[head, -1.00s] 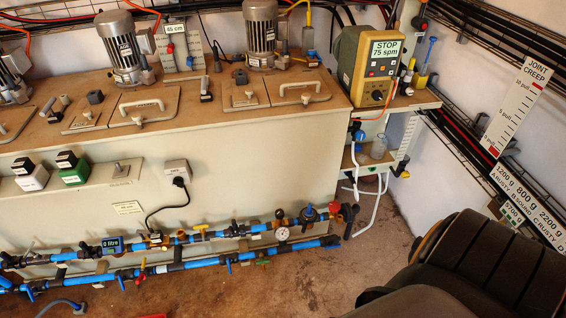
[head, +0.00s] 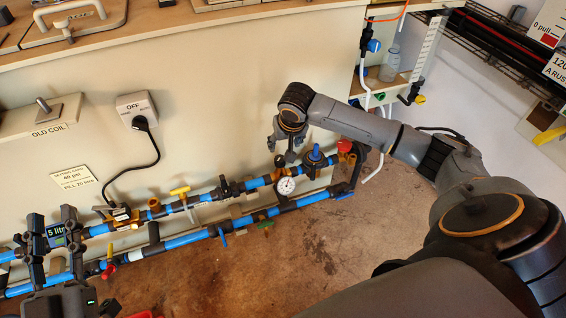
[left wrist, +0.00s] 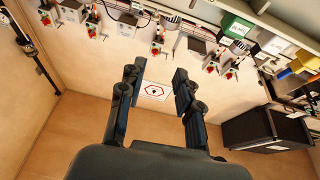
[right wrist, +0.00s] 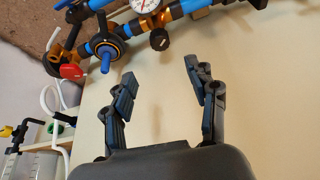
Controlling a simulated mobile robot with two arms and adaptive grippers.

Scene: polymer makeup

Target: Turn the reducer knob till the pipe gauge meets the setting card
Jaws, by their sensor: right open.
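The reducer knob (head: 313,156) is blue and sits on the upper pipe, left of a red knob. In the right wrist view the blue knob (right wrist: 105,62) is at upper left, inside a dark ring. The round white pipe gauge (head: 286,187) is beside it; its needle is too small to read, and its face (right wrist: 142,4) is cut off in the right wrist view. The setting card (head: 73,177) on the panel reads 40 psi and fill 20 litre. My right gripper (right wrist: 160,78) is open, apart from the knob. My left gripper (left wrist: 159,80) is open and empty.
A blue litre display (head: 56,236) reading 5 is partly behind my left gripper. A yellow valve handle (head: 180,191) and a red knob (head: 345,146) stick out along the pipes. A plug box (head: 136,108) with a cable is above. Floor at right is bare.

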